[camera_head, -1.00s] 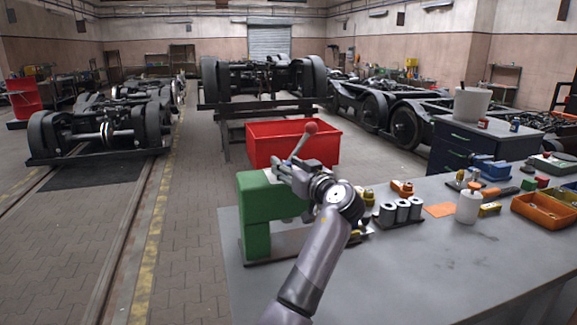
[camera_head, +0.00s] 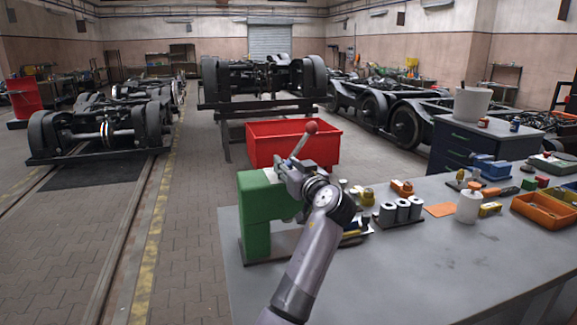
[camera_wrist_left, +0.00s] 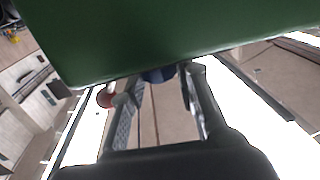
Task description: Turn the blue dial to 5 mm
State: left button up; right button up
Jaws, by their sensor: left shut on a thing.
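A green press (camera_head: 255,218) stands on the near left corner of the grey bench. Its lever with a red ball knob (camera_head: 311,127) rises above my left gripper. My left gripper (camera_head: 284,170) is at the upper right side of the press, hiding part of it. In the left wrist view the green body (camera_wrist_left: 180,35) fills the top. The blue dial (camera_wrist_left: 158,75) shows as a small dark-blue piece under its edge, between the fingertips. My left gripper (camera_wrist_left: 160,84) is shut on it. The dial's scale and reading cannot be seen. My right gripper is not in view.
On the bench (camera_head: 400,265), several grey cylinders (camera_head: 402,210), a white container (camera_head: 468,207) and an orange tray (camera_head: 545,211) stand to the right. A red bin (camera_head: 295,143) is behind the press. The bench's front middle is clear.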

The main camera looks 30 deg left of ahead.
pick_arm(q)
jog(key=shift+s+a+r+m+t+h+p, duration=0.15)
jog(key=shift+m+t+h+p, duration=0.15)
jog(key=shift+m+t+h, duration=0.6)
jog(key=m+t+h+p, duration=0.2)
jog(key=p, duration=0.1)
jog(key=m+t+h+p, duration=0.1)
jog(key=t+h+p, duration=0.1)
jog(key=shift+s+a+r+m, duration=0.15)
jog(key=shift+s+a+m, duration=0.1)
jog(key=shift+m, duration=0.15)
jog(key=shift+m+t+h+p, duration=0.5)
jog(key=shift+m+h+p, duration=0.2)
jog(key=shift+h+p, duration=0.4)
jog(key=shift+f+m+t+h, duration=0.2)
jog(key=shift+m+t+h, duration=0.15)
jog(key=shift+h, duration=0.35)
jog(key=o, duration=1.2)
jog(key=shift+c, duration=0.2)
